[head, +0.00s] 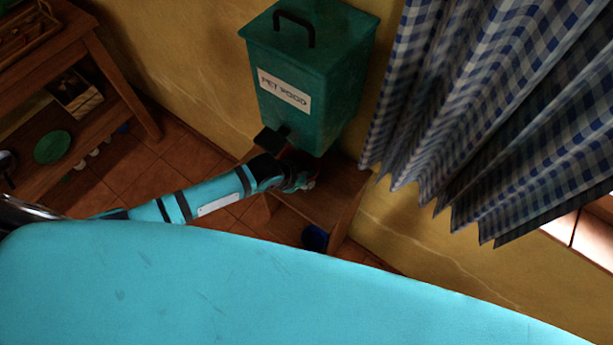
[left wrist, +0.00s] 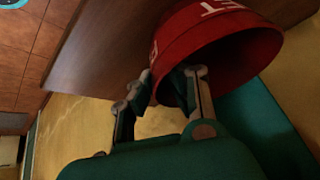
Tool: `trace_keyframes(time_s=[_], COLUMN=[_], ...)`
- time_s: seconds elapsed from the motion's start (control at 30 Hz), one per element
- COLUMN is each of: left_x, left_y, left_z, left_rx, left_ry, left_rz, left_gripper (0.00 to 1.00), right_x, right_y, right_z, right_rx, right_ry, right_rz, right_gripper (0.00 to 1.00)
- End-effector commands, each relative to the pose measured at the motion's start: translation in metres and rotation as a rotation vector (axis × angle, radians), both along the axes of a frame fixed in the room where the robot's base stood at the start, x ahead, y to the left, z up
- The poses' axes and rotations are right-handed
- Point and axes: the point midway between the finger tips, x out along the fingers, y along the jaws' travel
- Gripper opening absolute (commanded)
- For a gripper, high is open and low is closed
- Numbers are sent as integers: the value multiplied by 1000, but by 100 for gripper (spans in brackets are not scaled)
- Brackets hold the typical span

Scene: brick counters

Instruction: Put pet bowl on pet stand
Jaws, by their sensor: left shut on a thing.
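The pet bowl (left wrist: 225,32) is red with white lettering and shows large in the left wrist view, its open side tipped toward the camera. My left gripper (left wrist: 168,84) is shut on its rim, with one finger inside the bowl and the other outside. In the head view my left gripper (head: 294,176) is over the wooden pet stand (head: 345,192), just below the green bin, and mostly hides the bowl. The stand's brown top also shows in the left wrist view (left wrist: 110,45). I cannot tell whether the bowl touches it. My right gripper is out of view.
The green pet food bin (head: 310,85) is close behind the gripper against the yellow wall. A blue bowl (head: 315,238) sits low by the stand. A checked curtain (head: 460,110) hangs at right. A wooden table (head: 110,75) stands at left.

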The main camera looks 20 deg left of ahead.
Motion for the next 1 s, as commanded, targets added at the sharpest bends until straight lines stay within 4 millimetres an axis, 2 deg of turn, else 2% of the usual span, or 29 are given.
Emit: trace_keyframes(time_s=[0.13,0.17,0.33,0.7,1.0], left_x=[0,0,0,-2,-24], left_y=[0,0,0,2,16], left_z=[-3,-3,-3,4,42], left_rx=[0,0,0,0,1], left_ry=[-1,0,0,0,-1], left_rz=[0,0,0,-1,-2], left_gripper=[0,11,33,34,34], right_x=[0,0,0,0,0], right_y=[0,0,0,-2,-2], right_z=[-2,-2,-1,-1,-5], right_rx=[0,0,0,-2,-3], right_ry=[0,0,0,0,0], right_rz=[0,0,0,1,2], right_gripper=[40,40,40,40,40])
